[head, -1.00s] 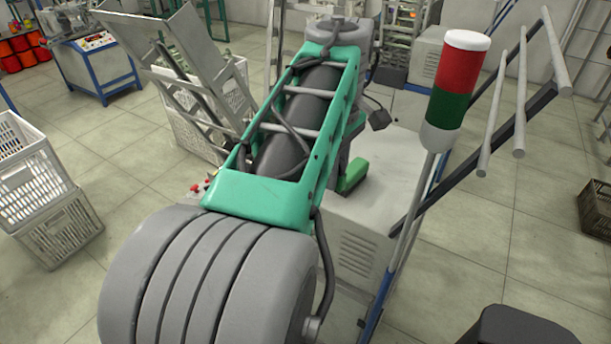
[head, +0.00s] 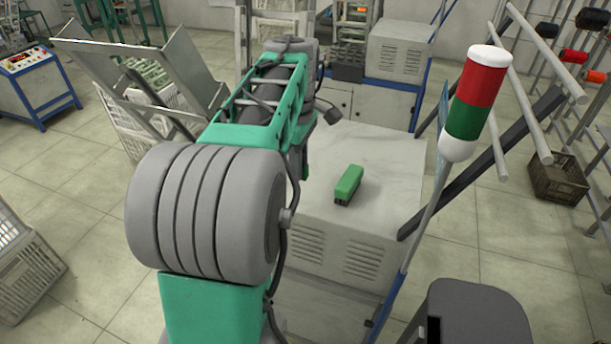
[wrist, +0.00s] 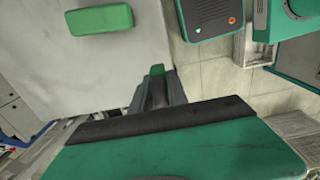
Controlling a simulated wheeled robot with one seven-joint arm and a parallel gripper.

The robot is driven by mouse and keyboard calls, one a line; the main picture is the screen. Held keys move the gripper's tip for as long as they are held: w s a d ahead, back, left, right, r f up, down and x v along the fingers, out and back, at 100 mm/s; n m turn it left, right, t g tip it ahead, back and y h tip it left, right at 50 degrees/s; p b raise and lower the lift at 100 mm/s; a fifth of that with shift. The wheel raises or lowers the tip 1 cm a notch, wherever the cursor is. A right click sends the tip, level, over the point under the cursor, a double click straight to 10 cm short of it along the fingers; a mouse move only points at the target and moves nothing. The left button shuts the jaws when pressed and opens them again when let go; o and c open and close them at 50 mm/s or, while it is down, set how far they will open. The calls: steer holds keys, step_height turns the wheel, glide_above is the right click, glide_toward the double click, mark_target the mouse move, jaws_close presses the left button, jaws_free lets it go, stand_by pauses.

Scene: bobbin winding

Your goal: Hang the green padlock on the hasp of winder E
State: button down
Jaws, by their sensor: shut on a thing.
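My gripper (wrist: 158,92) is in the middle of the wrist view, its dark grey fingers shut on a small green piece. That piece, which I take for the green padlock (wrist: 157,70), shows only its top; its shackle cannot be made out. The gripper is beside the edge of a pale machine top. In the head view my own arm hides the gripper and the held piece. No hasp can be made out in either view, and no letter marking winder E is legible.
A green-topped block (head: 348,183) lies on the white machine top (head: 385,150), also in the wrist view (wrist: 100,20). A red-green signal lamp (head: 477,95) on a pole and slanted rods stand to the right. A tilted grey panel (head: 150,75) and crates are left.

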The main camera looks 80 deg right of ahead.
glide_above(307, 190)
steer(key=f, duration=0.3)
steer(key=f+p, duration=0.1)
steer(key=f, duration=0.1)
steer(key=shift+a+f, duration=0.25)
steer(key=shift+f, duration=0.05)
steer(key=f, duration=0.3)
steer(key=shift+d, duration=0.25)
steer(key=shift+f, duration=0.25)
steer(key=shift+f, duration=0.1)
steer(key=shift+f, duration=0.15)
steer(key=c, duration=1.3)
jaws_free()
